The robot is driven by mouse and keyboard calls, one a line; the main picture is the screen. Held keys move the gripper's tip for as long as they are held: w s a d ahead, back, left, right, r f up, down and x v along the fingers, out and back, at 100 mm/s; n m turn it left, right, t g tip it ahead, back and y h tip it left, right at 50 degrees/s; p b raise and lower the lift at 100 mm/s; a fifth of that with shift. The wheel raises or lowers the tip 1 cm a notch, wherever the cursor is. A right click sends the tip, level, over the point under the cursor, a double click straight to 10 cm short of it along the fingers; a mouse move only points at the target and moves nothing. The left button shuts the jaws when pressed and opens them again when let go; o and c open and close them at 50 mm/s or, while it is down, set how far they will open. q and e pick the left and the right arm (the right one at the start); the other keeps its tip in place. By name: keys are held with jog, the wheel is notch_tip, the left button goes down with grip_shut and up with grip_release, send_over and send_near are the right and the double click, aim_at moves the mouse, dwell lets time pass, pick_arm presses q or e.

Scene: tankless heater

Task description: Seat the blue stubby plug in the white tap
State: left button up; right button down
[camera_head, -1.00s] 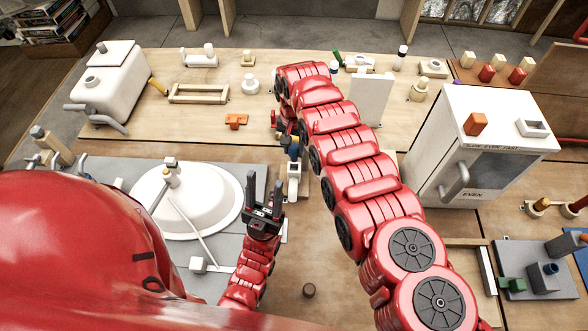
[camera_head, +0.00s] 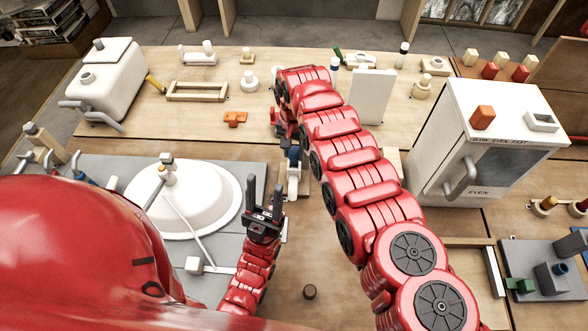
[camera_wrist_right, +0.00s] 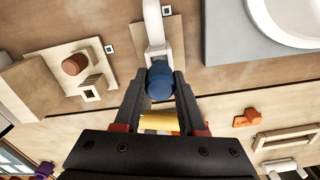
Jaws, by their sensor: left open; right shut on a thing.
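The blue stubby plug (camera_wrist_right: 160,84) is between the fingertips of my right gripper (camera_wrist_right: 164,88), which is shut on it. The white tap (camera_wrist_right: 155,28) lies straight beyond the plug in the right wrist view. The plug overlaps the tap's near end there, and I cannot tell whether it is inside or only in front of it. In the head view the tap (camera_head: 294,178) stands right of the white basin, with the blue plug (camera_head: 293,153) at its top. My right arm hides part of this area. My left gripper (camera_head: 264,196) is open and empty, just left of the tap.
A white basin (camera_head: 222,205) with a thin rod lies left of my left gripper. A white cabinet (camera_head: 440,130) stands to the right. An orange block (camera_head: 235,118) and a wooden frame (camera_head: 198,97) lie on the bench.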

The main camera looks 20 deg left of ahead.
jog(key=shift+f+b, duration=0.9)
jog(key=shift+b, duration=0.05)
dwell(0.9)
